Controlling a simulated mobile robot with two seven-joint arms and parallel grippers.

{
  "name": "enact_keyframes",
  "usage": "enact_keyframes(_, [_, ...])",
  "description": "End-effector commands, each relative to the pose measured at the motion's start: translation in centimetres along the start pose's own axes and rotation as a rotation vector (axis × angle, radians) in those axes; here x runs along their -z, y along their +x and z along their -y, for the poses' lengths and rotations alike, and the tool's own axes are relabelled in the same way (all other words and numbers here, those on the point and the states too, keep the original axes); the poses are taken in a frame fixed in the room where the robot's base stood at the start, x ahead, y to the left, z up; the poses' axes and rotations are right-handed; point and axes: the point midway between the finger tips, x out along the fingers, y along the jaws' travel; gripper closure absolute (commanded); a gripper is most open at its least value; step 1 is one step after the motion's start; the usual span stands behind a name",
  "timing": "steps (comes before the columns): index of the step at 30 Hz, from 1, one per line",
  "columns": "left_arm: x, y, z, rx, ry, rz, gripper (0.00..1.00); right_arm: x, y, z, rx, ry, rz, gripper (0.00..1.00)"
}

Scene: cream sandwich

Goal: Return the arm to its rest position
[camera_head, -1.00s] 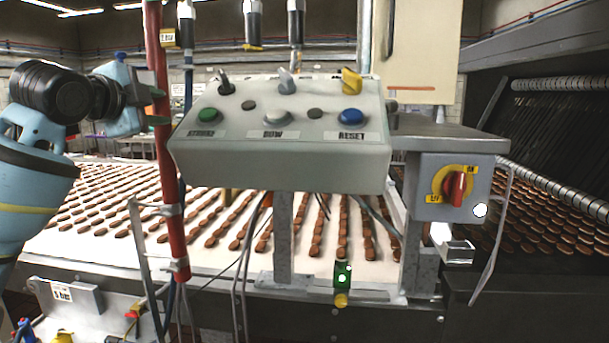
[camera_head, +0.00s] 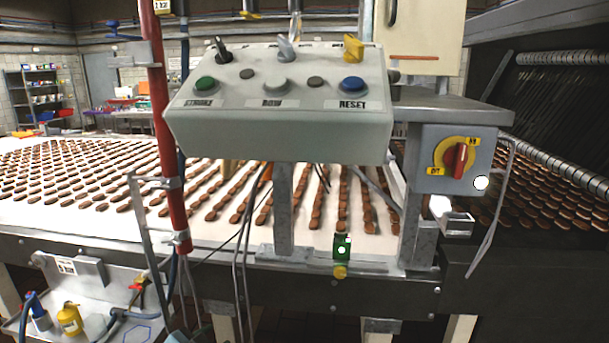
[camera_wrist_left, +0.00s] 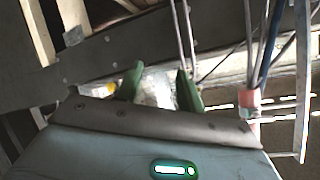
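My left gripper (camera_wrist_left: 160,88) shows in the left wrist view. Its two green fingers stand apart, with a blurred whitish patch seen between them; I see no object clearly held. Metal framing and cables lie beyond the fingers. In the head view the left gripper is out of sight; only a small pale blue piece, probably my arm, shows at the bottom edge. My right gripper is in neither view.
A grey control box (camera_head: 279,136) with buttons and switches stands ahead, beside a red pipe (camera_head: 162,120). A red rotary switch (camera_head: 456,160) is at right. A conveyor (camera_head: 60,222) carries rows of brown biscuits.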

Motion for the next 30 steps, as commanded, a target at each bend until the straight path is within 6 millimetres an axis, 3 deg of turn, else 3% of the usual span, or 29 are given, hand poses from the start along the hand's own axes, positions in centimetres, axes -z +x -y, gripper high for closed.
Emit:
enact_keyframes(1, [-2.4, -0.7, -2.2, -0.013, -0.043, 0.021, 0.62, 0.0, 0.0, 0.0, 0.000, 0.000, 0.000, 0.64])
enact_keyframes(6, [-8.9, -3.8, -8.1, -0.025, -0.183, 0.077, 0.62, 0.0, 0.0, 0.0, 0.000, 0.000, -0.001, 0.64])
enact_keyframes(11, [-14.4, -8.0, -13.3, -0.025, -0.308, 0.136, 0.62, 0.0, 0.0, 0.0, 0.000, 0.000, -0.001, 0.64])
enact_keyframes(15, [-18.5, -12.4, -17.4, -0.017, -0.408, 0.193, 0.62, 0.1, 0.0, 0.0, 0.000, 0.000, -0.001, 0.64])
enact_keyframes(22, [-22.4, -18.5, -21.6, 0.001, -0.520, 0.261, 0.62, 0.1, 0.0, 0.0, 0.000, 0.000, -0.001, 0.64])
enact_keyframes(26, [-23.1, -20.0, -22.4, 0.006, -0.542, 0.276, 0.62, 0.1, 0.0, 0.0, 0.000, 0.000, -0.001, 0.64])
enact_keyframes(30, [-23.3, -20.3, -22.6, 0.008, -0.549, 0.279, 0.62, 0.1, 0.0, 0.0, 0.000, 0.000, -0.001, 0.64])
